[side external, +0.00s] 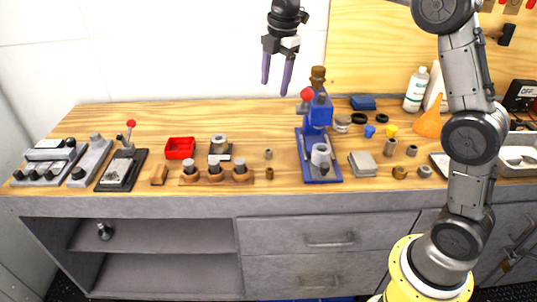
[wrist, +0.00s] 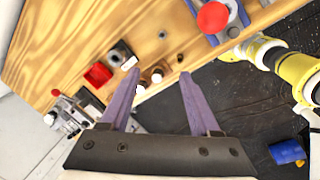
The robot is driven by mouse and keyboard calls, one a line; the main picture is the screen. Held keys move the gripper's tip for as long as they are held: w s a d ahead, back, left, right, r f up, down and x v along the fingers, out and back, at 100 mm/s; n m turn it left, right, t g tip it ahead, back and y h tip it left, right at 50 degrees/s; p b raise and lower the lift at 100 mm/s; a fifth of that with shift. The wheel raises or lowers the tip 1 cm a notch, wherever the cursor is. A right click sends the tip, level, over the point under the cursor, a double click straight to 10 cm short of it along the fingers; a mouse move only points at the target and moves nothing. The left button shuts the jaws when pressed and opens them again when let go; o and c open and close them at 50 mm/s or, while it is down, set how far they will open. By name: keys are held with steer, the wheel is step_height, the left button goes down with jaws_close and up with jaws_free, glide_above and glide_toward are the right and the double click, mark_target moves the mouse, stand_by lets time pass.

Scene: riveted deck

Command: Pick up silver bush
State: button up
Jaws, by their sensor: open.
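Small silver-grey bushes stand on the wooden bench. One (side external: 268,153) is left of the blue press, and a small grey piece (wrist: 163,35) in the wrist view looks like the same one. Others are right of the press: one grey bush (side external: 390,147), another (side external: 411,151) and a low ring-like one (side external: 425,171). I cannot tell which is meant. My gripper (side external: 276,88) hangs high above the bench with its two purple fingers apart and nothing between them. In the wrist view my gripper (wrist: 160,75) also shows open and empty.
The blue press (side external: 319,135) with a red knob stands mid-bench. A white bottle (side external: 415,90) and orange funnel (side external: 429,123) are on the right.

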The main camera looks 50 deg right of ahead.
steer(key=w+d+f+g, duration=0.1)
steer(key=w+f, duration=0.3)
steer(key=f, duration=0.4)
glide_above(269, 150)
steer(key=shift+g, duration=0.4)
step_height(269, 150, down, 9)
steer(key=shift+w+a+f, duration=0.1)
steer(key=shift+w+f, duration=0.05)
steer(key=shift+f, duration=3.2)
jaws_close()
